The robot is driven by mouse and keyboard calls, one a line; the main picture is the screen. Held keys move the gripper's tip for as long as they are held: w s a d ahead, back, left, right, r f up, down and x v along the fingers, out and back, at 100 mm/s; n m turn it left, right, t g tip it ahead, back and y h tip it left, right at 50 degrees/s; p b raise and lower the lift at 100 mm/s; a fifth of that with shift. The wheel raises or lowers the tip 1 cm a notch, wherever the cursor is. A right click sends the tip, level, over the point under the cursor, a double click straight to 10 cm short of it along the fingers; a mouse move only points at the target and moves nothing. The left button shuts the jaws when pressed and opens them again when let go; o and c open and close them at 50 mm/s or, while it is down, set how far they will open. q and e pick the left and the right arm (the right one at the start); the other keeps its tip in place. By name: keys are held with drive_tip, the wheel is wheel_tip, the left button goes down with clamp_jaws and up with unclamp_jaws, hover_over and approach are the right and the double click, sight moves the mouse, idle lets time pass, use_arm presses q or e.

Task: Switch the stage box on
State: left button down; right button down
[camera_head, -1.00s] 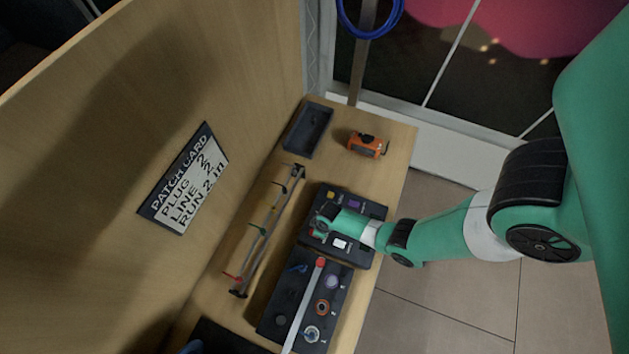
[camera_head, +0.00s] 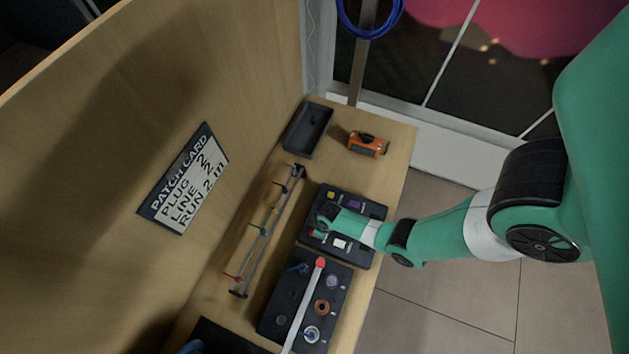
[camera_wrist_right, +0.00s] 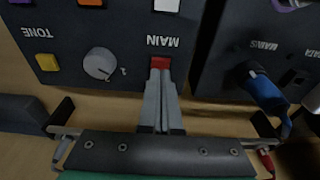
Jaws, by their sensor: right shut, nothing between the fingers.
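A black box (camera_head: 365,208) with colored buttons, a TONE knob and a red switch marked MAIN sits on the wooden bench. In the right wrist view its panel (camera_wrist_right: 122,38) fills the top left, with the red MAIN switch (camera_wrist_right: 160,63) near its edge. My right gripper (camera_head: 319,222) is over this box in the head view. In the right wrist view the shut, empty fingers (camera_wrist_right: 160,78) point at the red switch and their tips overlap it. I cannot tell whether they touch or press it. My left gripper is not in view.
A second black box (camera_head: 270,325) with round sockets, a blue plug (camera_wrist_right: 262,88) and a pale red-tipped bar (camera_head: 304,305) is beside it. A cable rack (camera_head: 268,228) runs along the wall side. An orange device (camera_head: 367,144) and an empty dark tray (camera_head: 308,130) are behind.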

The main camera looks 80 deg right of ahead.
drive_tip(key=shift+f+b, duration=0.85)
drive_tip(key=shift+f, duration=0.05)
idle(0.3)
wheel_tip(320, 180, up, 7)
drive_tip(key=p, duration=0.7)
idle(0.4)
